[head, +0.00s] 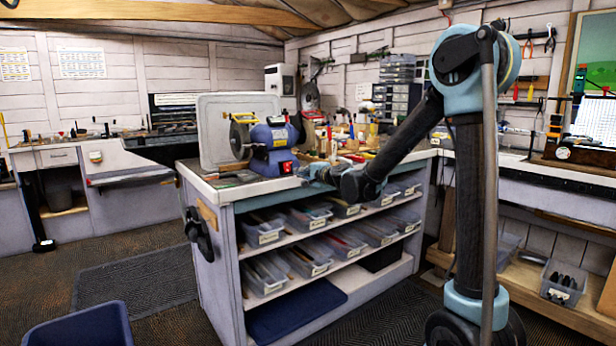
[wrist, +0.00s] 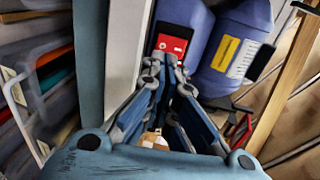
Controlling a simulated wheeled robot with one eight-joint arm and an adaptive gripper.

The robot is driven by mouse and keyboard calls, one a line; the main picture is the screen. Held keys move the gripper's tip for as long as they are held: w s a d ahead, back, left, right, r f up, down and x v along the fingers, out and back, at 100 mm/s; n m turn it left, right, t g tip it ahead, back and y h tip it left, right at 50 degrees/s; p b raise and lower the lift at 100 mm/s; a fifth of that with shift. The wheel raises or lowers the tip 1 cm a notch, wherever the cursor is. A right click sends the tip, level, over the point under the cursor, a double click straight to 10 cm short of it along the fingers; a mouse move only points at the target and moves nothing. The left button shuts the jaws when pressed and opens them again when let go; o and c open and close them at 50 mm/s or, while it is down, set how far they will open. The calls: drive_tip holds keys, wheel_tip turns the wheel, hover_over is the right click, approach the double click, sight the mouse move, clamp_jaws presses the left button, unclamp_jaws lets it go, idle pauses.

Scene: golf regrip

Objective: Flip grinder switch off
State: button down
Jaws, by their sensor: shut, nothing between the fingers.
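The blue bench grinder (head: 270,140) stands on the workbench top, with a wheel at its left side. Its red switch (head: 287,167) is on the front of the base, facing me. In the wrist view the red switch plate (wrist: 171,46) shows just beyond my fingertips, with the blue grinder body (wrist: 232,45) around and to the right of it. My gripper (wrist: 166,62) is shut and empty, its tips at the lower edge of the red plate. In the head view my gripper (head: 311,172) is just right of the switch. I cannot tell whether the tips touch it.
The workbench (head: 221,193) has shelves of labelled plastic bins (head: 262,232) below its top. Bottles and tools (head: 360,135) crowd the top behind my gripper. A pale board (head: 215,115) stands behind the grinder. A blue bin (head: 85,328) stands on the floor at the lower left.

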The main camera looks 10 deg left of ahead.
sight(294, 177)
drive_tip(key=shift+x, duration=2.5)
drive_tip(key=shift+w+a+f, duration=0.15)
drive_tip(key=shift+w+a, duration=0.05)
drive_tip(key=s+d+f, duration=0.1)
drive_tip(key=s+d, duration=0.8)
drive_tip(key=d, duration=0.1)
drive_tip(key=shift+d+f, duration=0.3)
drive_tip(key=shift+f, duration=0.1)
